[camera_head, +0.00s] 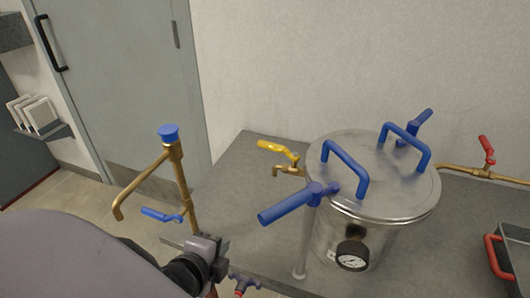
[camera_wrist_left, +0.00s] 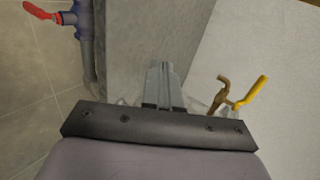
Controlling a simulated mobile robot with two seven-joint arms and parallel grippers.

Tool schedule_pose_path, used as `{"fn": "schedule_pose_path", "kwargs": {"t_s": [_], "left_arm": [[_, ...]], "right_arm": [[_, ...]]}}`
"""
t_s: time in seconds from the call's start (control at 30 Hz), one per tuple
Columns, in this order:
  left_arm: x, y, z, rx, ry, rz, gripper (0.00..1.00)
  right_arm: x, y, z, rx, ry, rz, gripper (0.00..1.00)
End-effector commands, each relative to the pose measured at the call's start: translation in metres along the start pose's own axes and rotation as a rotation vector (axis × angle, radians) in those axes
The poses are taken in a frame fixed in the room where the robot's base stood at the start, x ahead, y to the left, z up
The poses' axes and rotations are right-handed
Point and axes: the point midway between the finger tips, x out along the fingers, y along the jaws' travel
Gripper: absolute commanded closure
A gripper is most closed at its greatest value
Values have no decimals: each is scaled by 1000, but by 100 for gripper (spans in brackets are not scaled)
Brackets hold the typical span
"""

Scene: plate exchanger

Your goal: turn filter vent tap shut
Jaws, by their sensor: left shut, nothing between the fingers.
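A steel filter vessel (camera_head: 345,235) stands on the grey bench, with a small brass tap (camera_head: 288,170) at its left side. This tap has a yellow lever (camera_head: 273,147) and looks like the vent tap. In the left wrist view the yellow lever (camera_wrist_left: 252,93) shows right of the fingers, slanting up from its brass body. My left gripper (camera_head: 218,245) is at the bench's front edge in the head view, apart from the yellow tap. Its fingers (camera_wrist_left: 163,85) are shut and empty. My right gripper is not in view.
A brass standpipe (camera_head: 180,180) with a blue lever (camera_head: 161,214) rises close by my left gripper. A red-handled valve (camera_head: 241,284) sits below the bench edge. A long blue handle (camera_head: 290,204) sticks out from the vessel lid. A red-handled tap (camera_head: 487,150) is at right.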

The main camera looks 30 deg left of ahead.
Motion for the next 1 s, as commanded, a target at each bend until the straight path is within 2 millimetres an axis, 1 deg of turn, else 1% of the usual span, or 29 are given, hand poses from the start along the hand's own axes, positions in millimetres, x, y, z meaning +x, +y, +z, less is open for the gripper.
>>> {"fn": "schedule_pose_path", "kwargs": {"t_s": [0.03,0.2,0.4,0.5,0.6,0.7,0.87,1.0], "left_arm": [[-4,-14,3,126,-13,-55,100],[-16,-53,7,580,-81,-237,100],[-33,-89,-1,1099,-207,-430,100],[-41,-101,-6,1308,-273,-502,100],[-47,-108,-12,1458,-324,-552,100],[-51,-111,-15,1541,-356,-578,100],[-48,-115,-17,1573,-372,-592,100],[-40,-119,-18,1568,-373,-595,100]], "right_arm": [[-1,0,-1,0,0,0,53],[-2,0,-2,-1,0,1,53],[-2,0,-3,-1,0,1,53],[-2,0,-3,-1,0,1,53],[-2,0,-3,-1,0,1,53],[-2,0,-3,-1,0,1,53],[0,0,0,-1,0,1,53],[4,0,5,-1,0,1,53]]}}
